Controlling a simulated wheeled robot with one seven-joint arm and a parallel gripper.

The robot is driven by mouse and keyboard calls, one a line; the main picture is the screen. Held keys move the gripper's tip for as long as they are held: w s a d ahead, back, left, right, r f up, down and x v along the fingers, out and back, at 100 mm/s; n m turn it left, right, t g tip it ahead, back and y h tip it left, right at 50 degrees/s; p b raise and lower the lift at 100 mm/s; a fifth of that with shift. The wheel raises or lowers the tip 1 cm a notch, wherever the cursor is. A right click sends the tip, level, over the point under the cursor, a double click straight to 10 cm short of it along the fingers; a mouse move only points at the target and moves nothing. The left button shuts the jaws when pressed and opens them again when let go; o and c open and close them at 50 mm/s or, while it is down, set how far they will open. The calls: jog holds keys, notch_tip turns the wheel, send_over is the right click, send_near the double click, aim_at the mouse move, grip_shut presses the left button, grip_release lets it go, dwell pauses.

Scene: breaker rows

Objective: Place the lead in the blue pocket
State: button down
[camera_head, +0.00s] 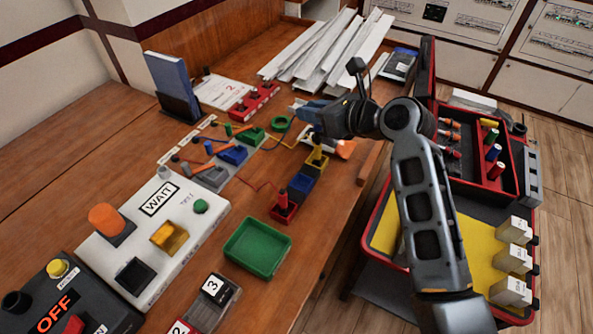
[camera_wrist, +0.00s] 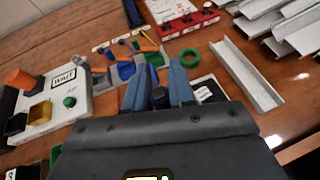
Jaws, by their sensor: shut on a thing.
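My gripper (camera_wrist: 158,88) has its two blue fingers closed around a dark cylindrical end (camera_wrist: 159,98), which looks like part of the lead. In the head view, my gripper (camera_head: 307,110) is above the table, beyond the row of small pockets; its arm hides what it holds there. The blue pocket (camera_head: 300,186) stands between the red pocket (camera_head: 284,212) and the yellow pocket (camera_head: 316,164). A red lead runs into the red pocket. A yellow lead (camera_head: 278,146) runs from the breaker row toward my gripper; its far end is hidden.
Grey, blue (camera_head: 232,156) and green breakers with orange levers are left of the pockets. A green tray (camera_head: 257,247) is nearer, and a white WAIT panel (camera_head: 160,225) is left. A green ring (camera_head: 280,123) lies behind. White channels (camera_head: 325,50) fill the back. A tool cart (camera_head: 480,190) stands right.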

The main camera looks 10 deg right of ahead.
jog(key=s+d+p, duration=0.1)
jog(key=s+d, duration=0.5)
jog(key=s, duration=0.2)
jog(key=shift+w+a+f+b, duration=0.1)
jog(key=shift+w+a+f, duration=0.45)
jog(key=shift+a+f, duration=1.2)
jog(key=shift+w+a+f+b, duration=0.1)
jog(key=shift+w+a+f, duration=0.4)
jog(key=shift+a+f, duration=1.2)
jog(key=shift+w+a+f+b, duration=0.1)
jog(key=shift+w+a+f, duration=0.45)
jog(key=shift+a+f, duration=1.2)
jog(key=shift+d+f, duration=0.1)
jog(key=shift+f, duration=0.1)
jog(key=c, duration=0.9)
grip_release()
jog(key=shift+c, duration=0.2)
